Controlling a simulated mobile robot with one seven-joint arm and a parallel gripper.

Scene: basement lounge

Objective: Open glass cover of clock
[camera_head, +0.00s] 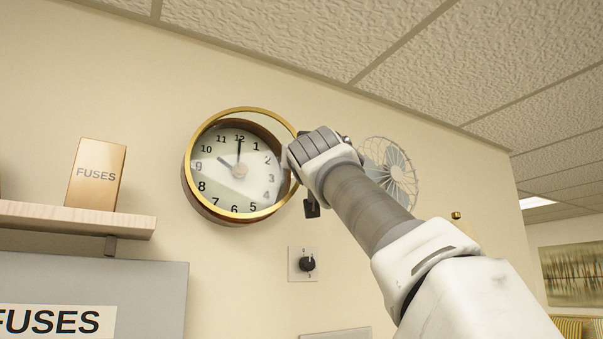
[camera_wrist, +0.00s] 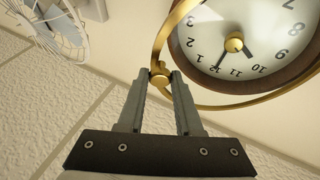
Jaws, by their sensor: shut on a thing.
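The round wall clock (camera_head: 224,175) has a white face with black numerals and a brown case. Its glass cover, a gold ring with clear glass (camera_head: 240,109), stands ajar, with a gap between ring and case at the top and right. In the wrist view the gold ring (camera_wrist: 240,107) also stands off the clock face (camera_wrist: 212,45). My gripper (camera_wrist: 160,76) is shut on a small brass knob (camera_wrist: 160,66) on the ring's edge. In the head view my wrist and hand hide the fingertips at the clock's right side.
A fan (camera_head: 398,172) is on the wall right of the clock, behind my arm. A dial switch (camera_head: 307,264) is below. A shelf (camera_head: 75,218) with a FUSES box (camera_head: 96,176) is at left, above a grey panel (camera_head: 120,285). The ceiling (camera_head: 330,35) is close above.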

